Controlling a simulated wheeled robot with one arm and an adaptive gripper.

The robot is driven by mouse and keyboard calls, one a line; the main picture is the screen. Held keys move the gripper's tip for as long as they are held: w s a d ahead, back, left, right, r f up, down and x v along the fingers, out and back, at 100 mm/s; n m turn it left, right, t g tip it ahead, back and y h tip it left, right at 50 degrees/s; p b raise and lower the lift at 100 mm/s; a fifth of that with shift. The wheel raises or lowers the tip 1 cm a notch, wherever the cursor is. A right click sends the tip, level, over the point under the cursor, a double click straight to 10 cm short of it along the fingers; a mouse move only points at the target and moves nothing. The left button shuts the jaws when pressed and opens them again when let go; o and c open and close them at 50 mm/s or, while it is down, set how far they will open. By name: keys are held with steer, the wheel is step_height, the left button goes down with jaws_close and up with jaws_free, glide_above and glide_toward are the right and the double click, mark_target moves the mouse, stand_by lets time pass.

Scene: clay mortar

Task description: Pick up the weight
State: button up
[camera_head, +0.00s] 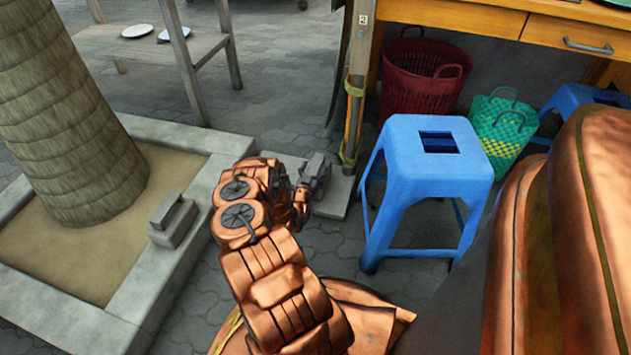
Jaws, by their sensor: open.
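A grey block-shaped weight (173,221) with a raised bar on top sits on the stone curb around the tree, left of my arm. My gripper (320,170) is at the end of my folded copper-coloured arm, to the right of the weight and well apart from it. The gripper is open and seen over a pale stone slab by the table leg. Its fingers are small and partly blend with the grey background, and I see nothing held in them.
A blue plastic stool (428,160) stands right of my gripper. A wooden table (480,17) stands behind it, with a red basket (420,85) and a green woven basket (503,125) below. The tree trunk (70,120) rises left of the weight.

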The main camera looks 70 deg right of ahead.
steer(key=shift+w+d, duration=0.1)
steer(key=shift+d, duration=0.35)
jaws_close()
stand_by(0.4)
steer(key=shift+r, duration=0.1)
